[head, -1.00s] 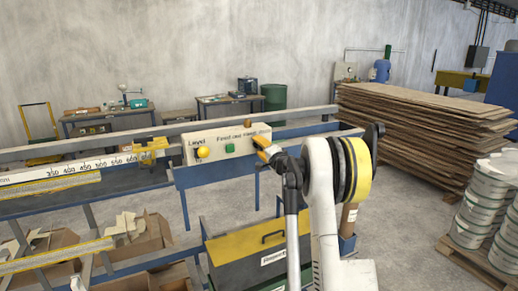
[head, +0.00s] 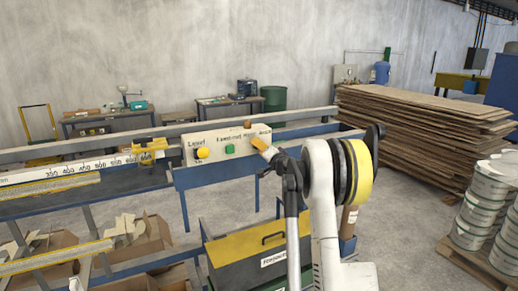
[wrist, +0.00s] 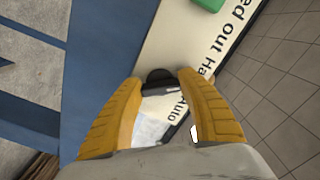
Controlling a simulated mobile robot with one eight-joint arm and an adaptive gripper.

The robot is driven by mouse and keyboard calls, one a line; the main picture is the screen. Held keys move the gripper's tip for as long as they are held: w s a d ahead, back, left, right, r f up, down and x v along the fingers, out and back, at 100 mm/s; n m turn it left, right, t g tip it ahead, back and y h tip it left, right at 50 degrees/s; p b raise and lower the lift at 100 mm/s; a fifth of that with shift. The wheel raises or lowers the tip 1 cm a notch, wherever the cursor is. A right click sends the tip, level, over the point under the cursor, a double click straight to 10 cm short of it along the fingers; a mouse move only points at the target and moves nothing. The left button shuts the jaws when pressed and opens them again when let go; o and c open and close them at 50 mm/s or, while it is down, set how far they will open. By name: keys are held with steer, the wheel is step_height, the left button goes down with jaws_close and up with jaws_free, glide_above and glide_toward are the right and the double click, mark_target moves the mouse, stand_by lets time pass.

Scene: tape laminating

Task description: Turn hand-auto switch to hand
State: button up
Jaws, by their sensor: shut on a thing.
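The cream control panel (head: 190,159) stands on the blue frame in the head view. The hand-auto switch (wrist: 158,75) shows in the wrist view as a dark rounded knob between my fingertips. My gripper (wrist: 160,84) has its two yellow fingers shut on the knob, one on each side. The start of "Hand" and the word "Auto" are printed beside it, partly hidden by a finger. In the head view my gripper (head: 262,147) is at the right end of the panel and hides the switch.
A yellow button (head: 203,153) and a green button (head: 230,149) are to the left on the panel. The blue frame rail (head: 215,175) runs below it. A grey box with a yellow lid (head: 250,243) stands under the arm.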

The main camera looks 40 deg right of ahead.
steer(key=o, duration=1.2)
steer(key=shift+c, duration=0.2)
steer(key=v, duration=1.2)
